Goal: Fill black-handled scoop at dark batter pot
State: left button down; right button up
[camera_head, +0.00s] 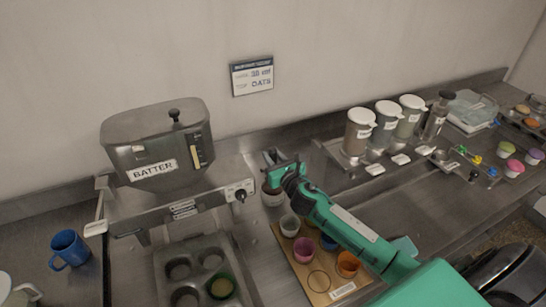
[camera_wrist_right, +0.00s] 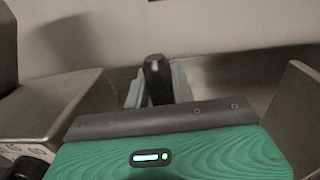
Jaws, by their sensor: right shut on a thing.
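My right gripper (camera_head: 270,166) reaches in from the lower right to the back of the counter, beside the batter machine. It is shut on a dark upright handle (camera_wrist_right: 155,75), which shows between the fingers in the right wrist view; it looks like the black-handled scoop's handle. The scoop's bowl is hidden. Just below the gripper stands a small pale pot (camera_head: 272,198), mostly covered by the gripper. I cannot see its contents or tell whether the scoop is inside it. My left gripper is not in view.
The steel batter machine (camera_head: 153,168) stands left of the gripper, with a muffin tin (camera_head: 205,245) in front. A board (camera_head: 292,258) with colored cups lies under my right arm. Lidded canisters (camera_head: 359,131) stand to the right. A blue mug (camera_head: 69,250) is far left.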

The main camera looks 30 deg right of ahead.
aim_at(273, 149)
jog(key=shift+r+p, duration=2.25)
jog(key=shift+r, duration=0.4)
